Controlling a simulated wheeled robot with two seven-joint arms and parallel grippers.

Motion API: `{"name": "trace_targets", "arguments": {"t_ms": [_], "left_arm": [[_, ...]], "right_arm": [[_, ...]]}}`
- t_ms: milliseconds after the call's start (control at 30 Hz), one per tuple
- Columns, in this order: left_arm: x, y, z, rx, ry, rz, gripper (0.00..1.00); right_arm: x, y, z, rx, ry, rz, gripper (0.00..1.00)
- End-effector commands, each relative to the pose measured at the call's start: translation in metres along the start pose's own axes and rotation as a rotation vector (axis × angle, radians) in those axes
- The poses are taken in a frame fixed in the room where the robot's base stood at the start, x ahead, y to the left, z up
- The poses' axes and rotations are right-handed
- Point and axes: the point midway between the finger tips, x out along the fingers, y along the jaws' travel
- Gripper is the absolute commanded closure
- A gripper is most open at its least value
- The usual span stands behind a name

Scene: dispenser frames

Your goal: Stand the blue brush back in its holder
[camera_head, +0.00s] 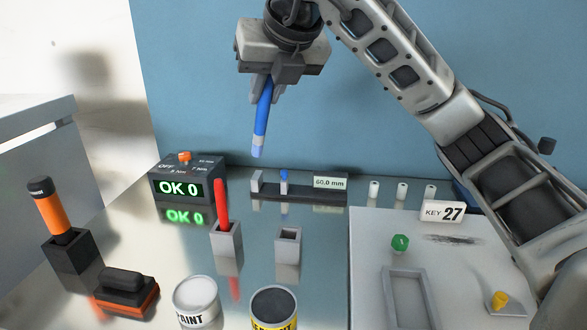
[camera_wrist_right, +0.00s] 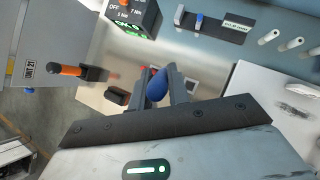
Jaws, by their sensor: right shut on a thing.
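My right gripper (camera_head: 267,90) is shut on the blue brush (camera_head: 262,125), high above the table. The brush hangs down, slightly tilted, with its pale end lowest and free in the air. In the right wrist view the rounded blue end of the brush (camera_wrist_right: 157,88) shows between the fingers (camera_wrist_right: 161,88). A grey square holder (camera_head: 288,258) with an empty opening stands on the table, below and a little right of the brush. A similar grey holder (camera_head: 227,250) to its left has a red brush (camera_head: 221,205) standing in it. My left gripper is not in view.
An orange-handled tool (camera_head: 51,210) stands in a black block at left, near a black-orange brush block (camera_head: 124,290). Paint cans (camera_head: 196,302) stand in front. A display box (camera_head: 180,187) and a gauge rail (camera_head: 305,192) are behind. A pale board (camera_head: 375,255) lies right.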

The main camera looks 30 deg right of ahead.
Motion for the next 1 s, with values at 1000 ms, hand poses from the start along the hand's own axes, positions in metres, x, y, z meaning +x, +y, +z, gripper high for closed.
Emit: {"name": "trace_targets", "arguments": {"t_ms": [1000], "left_arm": [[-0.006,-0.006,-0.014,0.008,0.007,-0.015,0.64]], "right_arm": [[0.145,-0.051,-0.124,-0.191,0.278,-0.007,1.00]]}}
